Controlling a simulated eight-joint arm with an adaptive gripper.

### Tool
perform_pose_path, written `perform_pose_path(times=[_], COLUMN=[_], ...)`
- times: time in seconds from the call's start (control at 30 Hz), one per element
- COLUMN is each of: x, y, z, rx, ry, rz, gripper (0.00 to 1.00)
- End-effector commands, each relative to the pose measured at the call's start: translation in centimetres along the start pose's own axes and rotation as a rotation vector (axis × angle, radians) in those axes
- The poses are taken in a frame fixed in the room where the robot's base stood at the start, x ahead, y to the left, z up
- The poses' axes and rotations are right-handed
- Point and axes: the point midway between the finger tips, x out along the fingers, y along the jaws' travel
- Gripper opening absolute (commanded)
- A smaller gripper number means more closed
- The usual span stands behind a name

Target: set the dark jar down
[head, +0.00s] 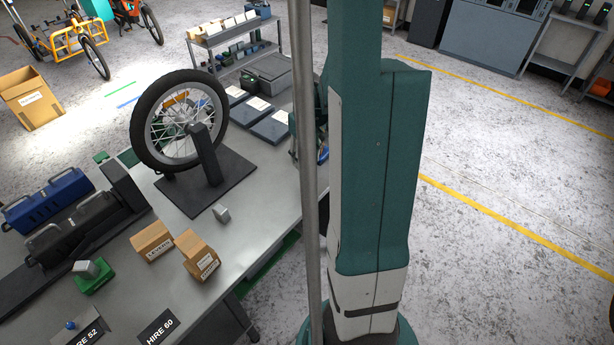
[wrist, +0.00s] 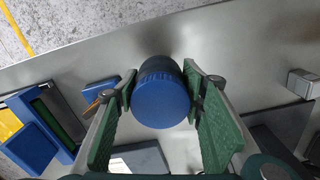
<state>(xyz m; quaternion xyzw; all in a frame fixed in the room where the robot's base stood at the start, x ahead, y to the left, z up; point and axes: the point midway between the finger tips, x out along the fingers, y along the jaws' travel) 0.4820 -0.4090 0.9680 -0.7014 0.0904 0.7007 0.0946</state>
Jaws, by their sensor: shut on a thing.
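The dark jar (wrist: 161,68) has a round blue lid (wrist: 161,103) facing the wrist camera. My gripper (wrist: 160,86) is shut on it, with one green finger on each side of the jar. Beyond the jar is the grey bench top (wrist: 245,45), with a dark shadow close to the jar. I cannot tell whether the jar's base touches the bench. In the head view my arm hides most of the gripper, and the jar cannot be made out for sure there.
The bench (head: 265,205) holds a wheel (head: 146,135) on a stand, flat dark boxes (head: 268,128), two cardboard boxes (head: 152,241) and a small grey block (head: 221,213). In the wrist view, a blue case (wrist: 32,147) lies left of the gripper. Bare bench surrounds the jar's far side.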

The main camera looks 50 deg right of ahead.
Motion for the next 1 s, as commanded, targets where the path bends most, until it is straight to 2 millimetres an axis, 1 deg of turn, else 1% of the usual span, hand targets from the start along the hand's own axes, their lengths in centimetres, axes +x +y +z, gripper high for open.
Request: perform_pose_path(times=[0.1,0.3,0.43,0.83,1.0], x=[1.5,3.4,3.9,4.0,5.1], y=[0.0,0.0,0.0,0.0,0.0], z=[-0.1,0.0,0.0,0.0,0.0], rx=[0.000,0.000,0.000,0.000,0.000], ry=[0.000,0.000,0.000,0.000,0.000], rz=[0.000,0.000,0.000,0.000,0.000], gripper=[0.25,0.25,0.25,0.25,0.25])
